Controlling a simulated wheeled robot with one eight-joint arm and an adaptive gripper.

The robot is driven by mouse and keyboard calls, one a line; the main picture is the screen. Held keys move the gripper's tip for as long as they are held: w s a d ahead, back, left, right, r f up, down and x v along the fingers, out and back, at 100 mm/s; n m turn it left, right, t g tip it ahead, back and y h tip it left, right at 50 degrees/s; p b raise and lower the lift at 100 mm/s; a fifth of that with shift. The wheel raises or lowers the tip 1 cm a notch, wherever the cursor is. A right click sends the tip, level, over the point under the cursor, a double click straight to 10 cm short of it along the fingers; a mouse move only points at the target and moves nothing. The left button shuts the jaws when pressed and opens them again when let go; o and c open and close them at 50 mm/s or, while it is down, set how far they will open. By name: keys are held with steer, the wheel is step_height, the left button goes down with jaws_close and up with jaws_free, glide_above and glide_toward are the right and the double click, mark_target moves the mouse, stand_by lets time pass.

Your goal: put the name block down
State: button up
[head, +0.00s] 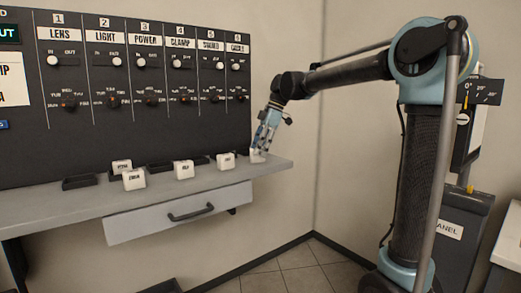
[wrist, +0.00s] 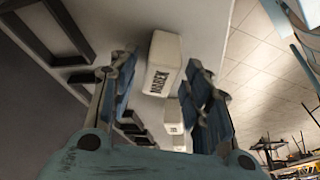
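A white name block (head: 257,157) with dark lettering sits at the right end of the grey shelf, directly below my gripper (head: 263,142). In the wrist view the block (wrist: 164,66) lies between and just beyond the fingertips; its lettering looks like "MAREK". My gripper (wrist: 160,85) has its two blue fingers spread, with a narrow gap visible on each side of the block. The block appears to rest on the shelf, though its underside is hidden.
Several other white name blocks, such as one near the front (head: 134,179), stand along the shelf (head: 75,211). Dark shallow trays (head: 80,182) lie behind them. A black switch panel (head: 150,128) rises at the back. A drawer (head: 150,222) hangs below the shelf.

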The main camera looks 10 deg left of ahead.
steer(key=v, duration=1.2)
steer(key=s+d+f+m+t, duration=0.1)
steer(key=s+d+f+m, duration=0.3)
steer(key=d, duration=0.3)
steer(key=s+d+f+m+t+h, duration=0.1)
steer(key=s+d+f+m, duration=0.15)
steer(key=d+f, duration=0.35)
steer(key=s+d+f+m, duration=0.3)
steer(key=d+f+m, duration=0.15)
steer(key=d, duration=0.45)
steer(key=s+d+f+m+t+h, duration=0.1)
steer(key=s+d+f+m, duration=0.5)
steer(key=f, duration=0.6)
steer(key=s+d+f+m+t+h, duration=0.1)
steer(key=s+d+f+m+h, duration=0.1)
steer(key=s+d+f+m, duration=0.4)
steer(key=s+d+f, duration=0.3)
steer(key=f, duration=0.3)
steer(key=shift+s, duration=0.4)
steer(key=shift+f, duration=0.1)
